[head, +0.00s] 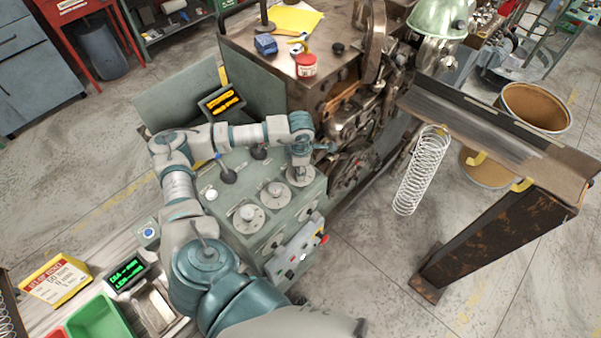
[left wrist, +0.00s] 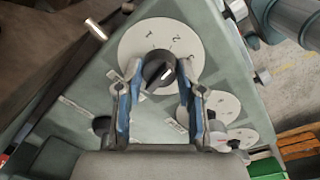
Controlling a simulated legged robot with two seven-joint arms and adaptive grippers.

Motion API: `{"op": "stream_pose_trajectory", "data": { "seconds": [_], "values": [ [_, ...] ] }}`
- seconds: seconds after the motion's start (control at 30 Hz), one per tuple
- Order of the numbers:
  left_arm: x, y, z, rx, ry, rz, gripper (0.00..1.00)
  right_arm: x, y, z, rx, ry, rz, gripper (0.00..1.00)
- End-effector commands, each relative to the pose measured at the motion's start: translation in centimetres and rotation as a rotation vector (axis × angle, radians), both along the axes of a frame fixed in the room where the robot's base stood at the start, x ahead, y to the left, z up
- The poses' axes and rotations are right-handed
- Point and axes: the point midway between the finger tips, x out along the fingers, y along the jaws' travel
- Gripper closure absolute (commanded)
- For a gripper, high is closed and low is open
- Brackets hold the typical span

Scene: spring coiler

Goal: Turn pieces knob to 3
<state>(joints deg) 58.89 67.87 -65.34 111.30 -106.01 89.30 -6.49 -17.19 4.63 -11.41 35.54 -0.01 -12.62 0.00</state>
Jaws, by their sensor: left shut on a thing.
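A round black knob (left wrist: 159,71) sits on a pale dial plate (left wrist: 185,38) with the marks 1 and 2 readable in the left wrist view. The knob has a short white mark on its face, toward the lower right. My left gripper (left wrist: 158,84) is shut on this knob, with a blue-padded finger on each side. In the head view my left gripper (head: 302,170) is over the far-right dial of the green control panel (head: 236,186) and hides its knob. The labels on the panel are too small to read. My right gripper is not in view.
Two more dials, a middle one (head: 273,194) and a near one (head: 248,217), lie beside it on the panel. Black levers (head: 228,174) stand on the panel to the left. A small green-text display (head: 126,272) and a green bin (head: 98,318) are at lower left.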

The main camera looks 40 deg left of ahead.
Motion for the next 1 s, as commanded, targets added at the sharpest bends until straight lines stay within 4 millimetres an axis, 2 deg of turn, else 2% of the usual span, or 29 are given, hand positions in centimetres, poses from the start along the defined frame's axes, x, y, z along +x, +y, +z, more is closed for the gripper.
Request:
{"op": "stream_pose_trajectory", "data": {
  "seconds": [0.03,0.4,0.7,1.0],
  "values": [
    [0.0,0.1,-0.5,0.003,0.001,-0.039,0.97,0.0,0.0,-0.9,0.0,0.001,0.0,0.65],
    [0.0,0.2,-0.4,0.001,0.002,-0.369,0.97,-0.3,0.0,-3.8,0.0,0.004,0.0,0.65],
    [0.0,0.2,-0.3,0.002,0.003,-0.548,0.97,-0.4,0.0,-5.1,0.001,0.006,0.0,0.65],
    [0.0,0.2,-0.1,0.001,0.004,-0.623,0.97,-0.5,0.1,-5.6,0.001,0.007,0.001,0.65]
  ]
}}
